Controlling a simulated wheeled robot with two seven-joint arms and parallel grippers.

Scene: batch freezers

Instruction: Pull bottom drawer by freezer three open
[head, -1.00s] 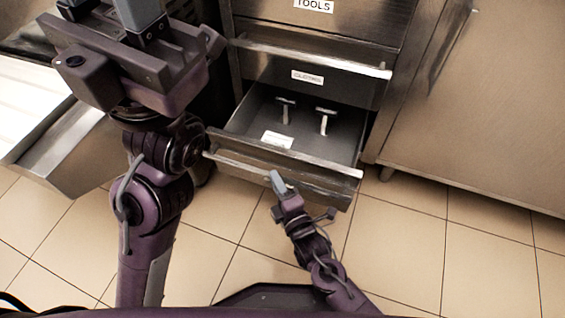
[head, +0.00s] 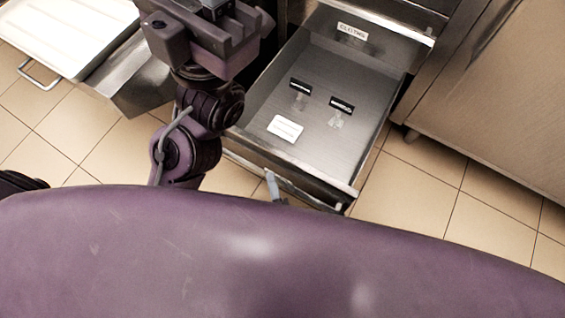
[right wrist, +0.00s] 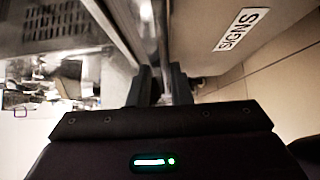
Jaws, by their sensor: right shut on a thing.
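The bottom drawer (head: 320,125) is a deep metal drawer pulled well out of its cabinet. Two small black-topped pieces and a white label card lie inside. Its handle bar (head: 305,192) runs along the front, partly hidden by my purple body. My right gripper (head: 272,186) shows only as a grey fingertip at the handle. In the right wrist view its fingers (right wrist: 158,85) are shut on the handle bar (right wrist: 160,45), beside a drawer front with a label that seems to read SIGNS. My left gripper (head: 205,8) is cut off at the top; its fingertips are out of view.
Another closed drawer front with a label (head: 352,31) is above the open one. A steel cabinet (head: 490,100) stands to the right. A white tray (head: 65,35) is at the upper left. Tiled floor (head: 420,190) lies clear at the right.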

